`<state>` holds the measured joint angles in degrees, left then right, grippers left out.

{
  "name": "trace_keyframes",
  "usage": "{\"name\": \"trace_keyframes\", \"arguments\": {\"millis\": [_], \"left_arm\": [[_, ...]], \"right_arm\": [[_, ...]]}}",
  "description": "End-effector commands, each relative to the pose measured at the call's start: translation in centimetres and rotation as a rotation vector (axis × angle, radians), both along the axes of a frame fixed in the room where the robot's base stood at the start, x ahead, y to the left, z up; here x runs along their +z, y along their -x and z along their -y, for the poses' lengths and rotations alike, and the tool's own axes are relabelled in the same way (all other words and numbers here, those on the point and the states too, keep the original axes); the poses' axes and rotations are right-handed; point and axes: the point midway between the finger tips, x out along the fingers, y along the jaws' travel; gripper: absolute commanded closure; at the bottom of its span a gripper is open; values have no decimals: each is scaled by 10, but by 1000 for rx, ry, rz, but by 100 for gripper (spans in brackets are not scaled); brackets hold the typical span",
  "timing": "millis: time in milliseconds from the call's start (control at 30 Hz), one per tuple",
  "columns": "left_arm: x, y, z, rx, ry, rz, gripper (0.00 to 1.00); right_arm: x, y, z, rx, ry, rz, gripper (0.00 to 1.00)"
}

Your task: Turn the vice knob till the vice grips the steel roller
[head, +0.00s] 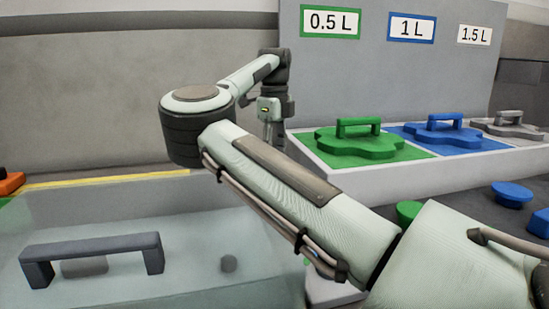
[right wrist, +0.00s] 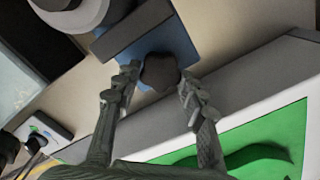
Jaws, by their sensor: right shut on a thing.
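In the right wrist view a dark lobed vice knob (right wrist: 160,72) sits between the fingers of my right gripper (right wrist: 159,82), which is shut on it. Behind the knob is the blue vice body (right wrist: 178,42) with a dark grey jaw bar (right wrist: 132,32) across it. In the head view my right gripper (head: 268,133) points down behind my own forearm, which hides the vice and knob there. I cannot make out the steel roller for sure in either view, nor whether the jaws touch it. My left gripper is not in view.
Right of my arm a pale stand holds a green lidded plate (head: 358,145), a blue one (head: 440,133) and a grey one (head: 507,125), under volume signs. Its edge lies close to my right gripper. A clear cover with a dark handle (head: 90,250) is at front left.

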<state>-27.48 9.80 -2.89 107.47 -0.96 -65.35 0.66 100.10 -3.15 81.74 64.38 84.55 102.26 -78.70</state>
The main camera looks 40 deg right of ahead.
Motion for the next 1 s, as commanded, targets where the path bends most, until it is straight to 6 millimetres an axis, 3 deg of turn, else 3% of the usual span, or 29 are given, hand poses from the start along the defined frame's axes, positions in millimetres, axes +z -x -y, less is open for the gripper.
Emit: {"name": "trace_keyframes", "arguments": {"millis": [200,233,400,767,1000], "left_arm": [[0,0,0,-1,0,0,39],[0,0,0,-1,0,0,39],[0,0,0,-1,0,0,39],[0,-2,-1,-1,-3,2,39],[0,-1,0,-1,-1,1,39]], "right_arm": [[1,0,1,0,5,2,88],[1,0,1,0,5,2,57],[1,0,1,1,4,2,39],[7,0,0,2,1,2,39],[50,0,1,2,3,5,39]]}}
